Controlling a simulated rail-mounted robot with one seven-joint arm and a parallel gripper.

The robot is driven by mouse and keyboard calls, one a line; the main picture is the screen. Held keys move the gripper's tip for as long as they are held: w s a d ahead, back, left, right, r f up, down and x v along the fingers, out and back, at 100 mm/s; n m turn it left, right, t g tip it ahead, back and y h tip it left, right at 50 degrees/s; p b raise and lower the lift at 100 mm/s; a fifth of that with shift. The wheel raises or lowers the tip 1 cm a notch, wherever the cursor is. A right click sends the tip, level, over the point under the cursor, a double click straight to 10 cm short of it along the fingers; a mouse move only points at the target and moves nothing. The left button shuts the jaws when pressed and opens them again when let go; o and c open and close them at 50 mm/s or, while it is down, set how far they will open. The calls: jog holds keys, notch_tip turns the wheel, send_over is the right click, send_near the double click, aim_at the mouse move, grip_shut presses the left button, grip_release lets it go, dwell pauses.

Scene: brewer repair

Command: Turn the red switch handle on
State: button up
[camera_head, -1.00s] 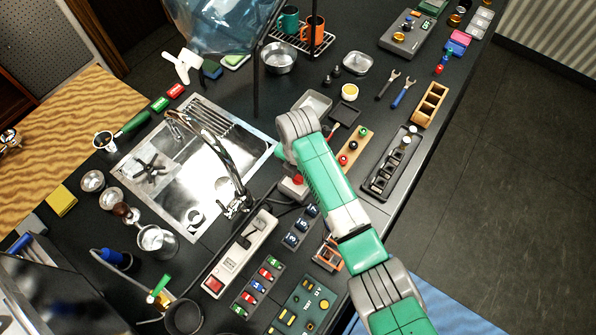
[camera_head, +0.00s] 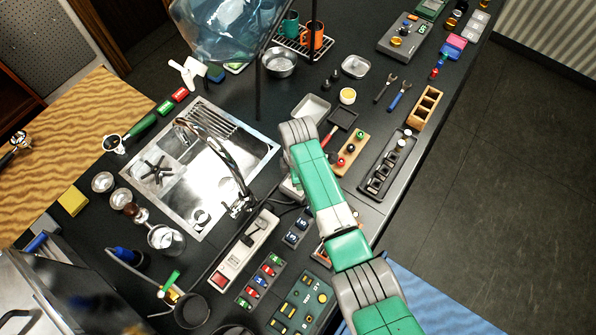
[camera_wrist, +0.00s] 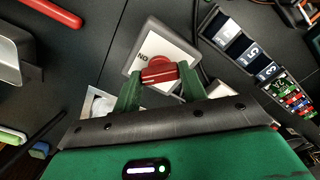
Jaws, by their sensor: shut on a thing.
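The red switch handle (camera_wrist: 158,70) sits on a light grey switch box (camera_wrist: 160,42) in the wrist view. An ON label shows on the box to the left of the handle. The green fingers of my gripper (camera_wrist: 158,80) stand on either side of the handle and are shut on it. In the head view my arm hides the handle and the fingers; only a pale edge of the switch box (camera_head: 288,188) shows beside the arm.
A sink (camera_head: 195,180) with a curved tap lies left of my arm. A power strip (camera_head: 245,250) and several small labelled blocks are below the switch box. A wooden rack with coloured knobs (camera_head: 350,150) and a dark tray (camera_head: 385,165) lie close on the right.

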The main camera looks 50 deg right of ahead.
jog(key=m+p, duration=0.1)
jog(key=m, duration=0.3)
jog(key=shift+r, duration=0.2)
jog(key=m+p, duration=0.1)
jog(key=m, duration=0.3)
jog(key=shift+m, duration=0.6)
jog(key=o, duration=1)
jog(key=shift+f, duration=0.15)
notch_tip(320, 180, up, 8)
jog(key=shift+f+p, duration=0.1)
jog(key=shift+p, duration=0.25)
